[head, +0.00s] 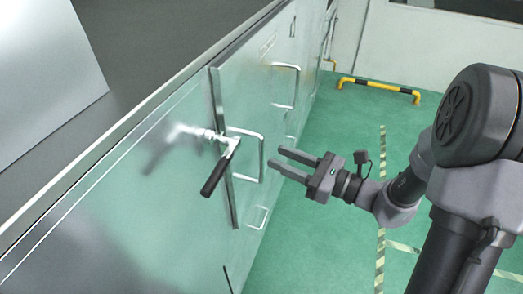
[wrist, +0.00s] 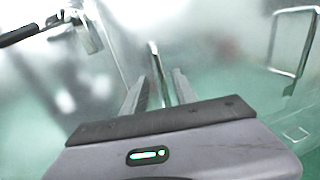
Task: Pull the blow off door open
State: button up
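The blow off door (head: 236,100) is a shiny metal panel in the long cabinet wall and looks closed. Its U-shaped metal handle (head: 261,158) stands out near the left edge. A latch lever with a black grip (head: 215,176) sits left of the handle, the grip pointing down and left; it also shows at upper left in the wrist view (wrist: 20,34). My gripper (head: 275,157) is open and empty, fingertips just right of the handle. In the wrist view the handle bar (wrist: 155,70) appears between the two fingers (wrist: 158,88); I cannot tell whether they touch it.
Another U-shaped handle (head: 297,86) is farther along the wall, also at right in the wrist view (wrist: 292,45). A small low handle (head: 257,217) is below. A yellow-black barrier (head: 380,86) stands at the back. The green floor (head: 330,240) right of the cabinet is clear.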

jog(key=x, duration=0.6)
jog(key=shift+a, duration=0.15)
jog(key=shift+w, duration=0.1)
jog(key=shift+c, duration=0.2)
grip_shut()
dwell(0.9)
